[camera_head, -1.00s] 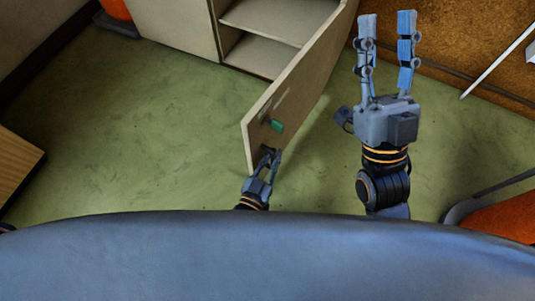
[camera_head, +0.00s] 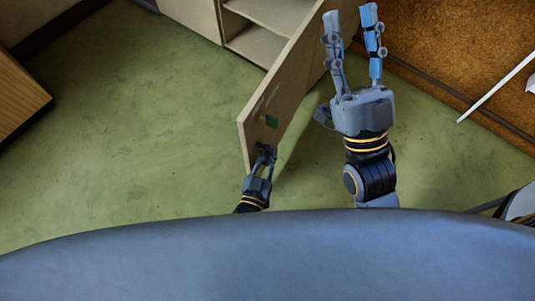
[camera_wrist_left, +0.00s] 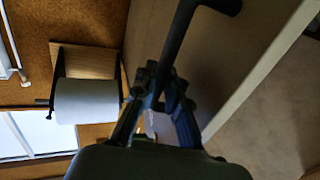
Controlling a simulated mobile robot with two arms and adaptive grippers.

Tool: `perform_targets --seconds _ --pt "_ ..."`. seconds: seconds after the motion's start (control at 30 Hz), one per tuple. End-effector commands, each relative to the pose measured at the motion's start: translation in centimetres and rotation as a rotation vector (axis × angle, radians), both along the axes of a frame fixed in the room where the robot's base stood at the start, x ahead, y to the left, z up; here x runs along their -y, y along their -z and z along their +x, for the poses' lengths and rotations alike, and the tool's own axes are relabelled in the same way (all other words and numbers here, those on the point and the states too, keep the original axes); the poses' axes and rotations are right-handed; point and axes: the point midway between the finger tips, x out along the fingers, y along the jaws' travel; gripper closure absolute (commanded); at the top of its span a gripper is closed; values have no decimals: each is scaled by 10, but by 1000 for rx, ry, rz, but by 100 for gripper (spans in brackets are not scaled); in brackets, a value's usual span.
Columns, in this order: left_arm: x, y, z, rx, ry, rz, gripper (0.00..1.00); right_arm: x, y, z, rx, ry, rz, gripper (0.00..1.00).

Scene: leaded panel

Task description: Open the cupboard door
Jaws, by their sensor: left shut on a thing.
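The pale cupboard door (camera_head: 285,85) stands swung well out from the cupboard (camera_head: 252,38) in the head view, and open shelves show behind it. My left gripper (camera_head: 265,152) is at the door's near free end, shut on its dark handle. In the left wrist view the dark handle (camera_wrist_left: 184,35) runs down between the left fingers (camera_wrist_left: 160,95), with the door face (camera_wrist_left: 240,50) close beside it. My right gripper (camera_head: 350,14) is open and empty, to the right of the door, with its fingers spread and pointing away.
The green floor (camera_head: 130,130) is clear left of the door. A wooden piece of furniture (camera_head: 18,95) stands at the left edge. A brown wall (camera_head: 460,50) runs along the right. A white roll (camera_wrist_left: 87,101) shows in the left wrist view.

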Motion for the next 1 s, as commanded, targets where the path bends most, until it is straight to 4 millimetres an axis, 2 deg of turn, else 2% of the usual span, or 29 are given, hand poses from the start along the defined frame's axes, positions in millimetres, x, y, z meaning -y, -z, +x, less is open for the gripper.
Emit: perform_targets --seconds 0.37,0.4,0.43,0.77,1.0 --pt "0 2 1 -6 1 4 100 0 0 -1 2 -1 1 60" --pt "0 2 1 -6 1 4 80 0 0 -1 3 -1 1 60" --pt "0 2 1 -5 1 3 78 0 0 -1 3 -1 1 60" --pt "0 -1 1 -1 0 0 78 -1 0 -2 2 -4 3 60" --pt "0 -21 1 0 0 -1 78 0 0 -1 3 -2 1 60"
